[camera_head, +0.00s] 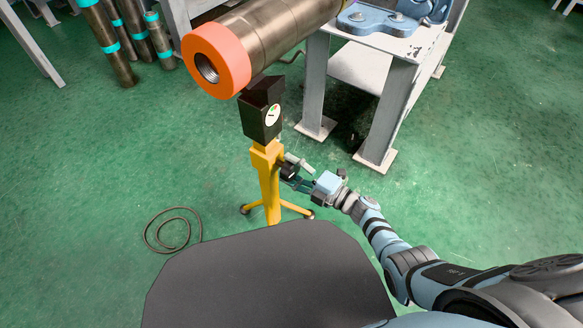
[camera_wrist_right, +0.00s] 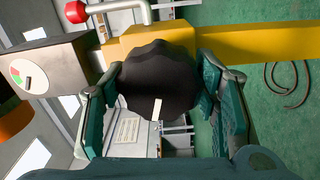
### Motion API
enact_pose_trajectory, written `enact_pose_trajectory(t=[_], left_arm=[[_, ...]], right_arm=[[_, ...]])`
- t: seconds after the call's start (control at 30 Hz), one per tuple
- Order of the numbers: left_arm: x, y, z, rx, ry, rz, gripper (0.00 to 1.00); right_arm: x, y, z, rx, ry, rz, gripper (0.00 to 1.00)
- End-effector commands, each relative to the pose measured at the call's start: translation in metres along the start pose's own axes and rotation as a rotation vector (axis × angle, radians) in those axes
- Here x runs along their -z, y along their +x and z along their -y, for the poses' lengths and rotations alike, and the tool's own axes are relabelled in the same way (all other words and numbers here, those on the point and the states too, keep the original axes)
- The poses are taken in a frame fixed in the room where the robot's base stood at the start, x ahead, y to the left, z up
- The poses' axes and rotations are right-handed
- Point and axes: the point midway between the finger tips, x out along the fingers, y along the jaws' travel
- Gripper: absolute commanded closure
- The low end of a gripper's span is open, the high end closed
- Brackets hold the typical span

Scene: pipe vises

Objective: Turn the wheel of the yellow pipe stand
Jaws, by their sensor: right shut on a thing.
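The yellow pipe stand (camera_head: 268,185) stands upright on the green floor, with a black head (camera_head: 262,118) under a large pipe (camera_head: 280,32) with an orange end ring (camera_head: 217,61). Its black wheel (camera_head: 289,171) is on the stand's right side. My right gripper (camera_head: 294,178) is at the wheel. In the right wrist view the dark, lobed wheel (camera_wrist_right: 158,80) with a white mark sits between the two fingers of my right gripper (camera_wrist_right: 160,92), which are shut on it. A round dial (camera_wrist_right: 27,77) shows on the black head. My left gripper is not in view.
A grey metal table (camera_head: 394,90) with a blue vise (camera_head: 378,20) stands right of the stand. A cable loop (camera_head: 172,230) lies on the floor at left. Several pipes (camera_head: 112,40) stand at the upper left. A dark flat surface (camera_head: 265,280) fills the near middle.

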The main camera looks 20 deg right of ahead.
Motion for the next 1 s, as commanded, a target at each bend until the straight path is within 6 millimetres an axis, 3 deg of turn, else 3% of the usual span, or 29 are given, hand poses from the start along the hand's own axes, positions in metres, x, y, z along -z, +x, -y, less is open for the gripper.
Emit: enact_pose_trajectory(t=[1.0], left_arm=[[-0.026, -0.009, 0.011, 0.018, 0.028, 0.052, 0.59]], right_arm=[[0.002, -0.001, 0.004, 0.004, 0.962, 0.002, 0.73]])
